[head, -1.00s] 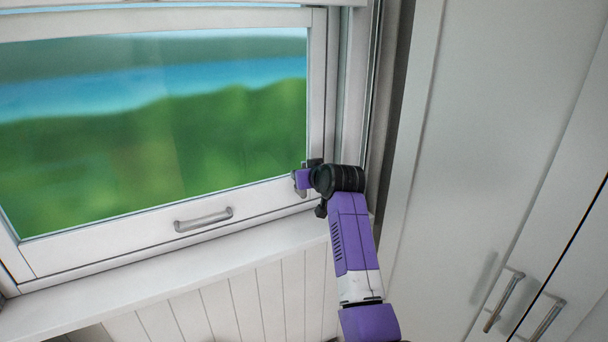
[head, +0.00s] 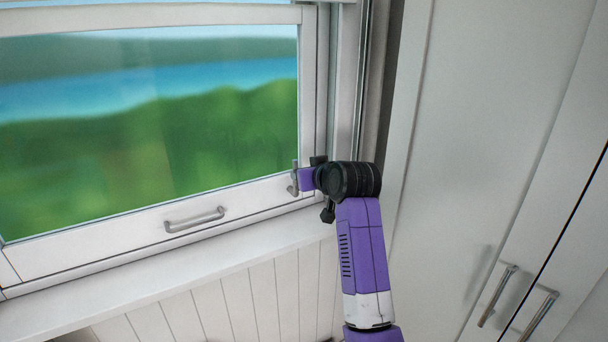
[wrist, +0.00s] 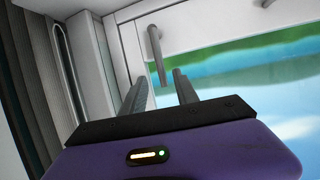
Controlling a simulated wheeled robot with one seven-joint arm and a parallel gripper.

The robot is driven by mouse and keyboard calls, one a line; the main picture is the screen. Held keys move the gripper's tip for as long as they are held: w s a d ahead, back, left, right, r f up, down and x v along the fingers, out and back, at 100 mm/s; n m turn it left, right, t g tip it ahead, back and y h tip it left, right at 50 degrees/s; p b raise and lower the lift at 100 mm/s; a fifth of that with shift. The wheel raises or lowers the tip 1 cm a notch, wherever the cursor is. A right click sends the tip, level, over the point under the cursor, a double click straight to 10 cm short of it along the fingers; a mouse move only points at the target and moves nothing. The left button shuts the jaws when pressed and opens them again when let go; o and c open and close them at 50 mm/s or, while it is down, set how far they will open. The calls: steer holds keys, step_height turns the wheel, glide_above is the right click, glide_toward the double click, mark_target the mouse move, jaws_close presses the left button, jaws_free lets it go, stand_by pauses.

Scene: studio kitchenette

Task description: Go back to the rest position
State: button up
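My gripper (head: 297,181) is at the lower right corner of the window, next to a grey handle (head: 293,175) on the window frame. My arm bends at the wrist there and comes up from the bottom of the head view. In the wrist view, my gripper (wrist: 159,78) has its two dark fingers apart. The grey handle (wrist: 155,48) shows beyond and between the fingertips. I see nothing held. I cannot tell whether a finger touches the handle.
The window sash (head: 70,256) carries another grey handle (head: 195,220). A white sill (head: 150,270) runs below it. Tall white cabinet doors (head: 480,140) with bar handles (head: 497,296) stand close on the right of my arm.

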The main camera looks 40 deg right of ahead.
stand_by(0.4)
step_height(320, 180, up, 6)
steer(key=s+t+h, duration=0.1)
steer(key=t+h, duration=0.1)
steer(key=t, duration=0.1)
steer(key=s+a+f+n+t+y, duration=0.1)
steer(key=s+a+f+t, duration=0.1)
steer(key=s+a+f, duration=0.75)
steer(key=s+a+f+n+t+y, duration=0.15)
steer(key=s+a+f, duration=0.25)
steer(key=s+a, duration=0.55)
steer(key=s+a+f+g+y, duration=0.1)
steer(key=s+a+f, duration=0.1)
steer(key=s, duration=0.8)
steer(key=s+a+f+n+g+y, duration=0.1)
steer(key=s+a+f+g, duration=0.1)
steer(key=s, duration=0.8)
steer(key=s+a+f+g+y, duration=0.1)
steer(key=s+a+f, duration=0.3)
steer(key=s, duration=0.6)
steer(key=shift+a+f+y, duration=0.2)
steer(key=shift+a+y, duration=0.05)
steer(key=shift+y, duration=0.2)
